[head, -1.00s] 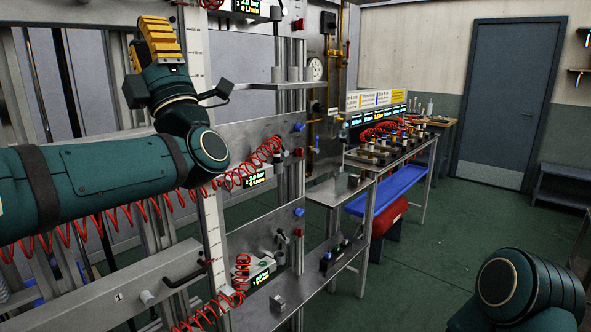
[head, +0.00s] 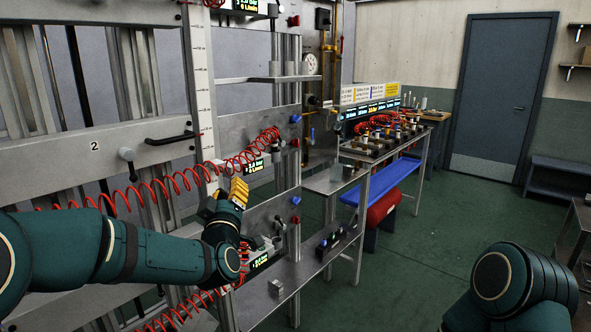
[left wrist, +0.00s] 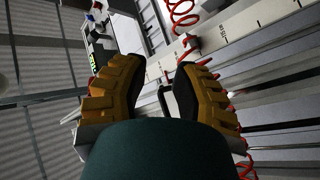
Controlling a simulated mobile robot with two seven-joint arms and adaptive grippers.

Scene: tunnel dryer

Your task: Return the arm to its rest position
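My left arm comes in from the left in the head view. Its gripper (head: 238,190) has yellow fingers and is in front of the rack's steel panels, near the red coiled hoses. In the left wrist view, the two yellow fingers (left wrist: 162,82) stand apart with a gap between them and nothing held. A dark handle shows beyond the gap, and I cannot tell whether it is touched. My right arm shows only as a dark green joint at the lower right of the head view; its gripper is out of view.
A rail marked 2 with a black handle (head: 172,138) crosses the rack at left. Red coiled hose (head: 130,196) hangs along it. A bench (head: 385,150) with fittings and a blue tray (head: 382,182) stand behind. The green floor (head: 415,260) is open at centre right.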

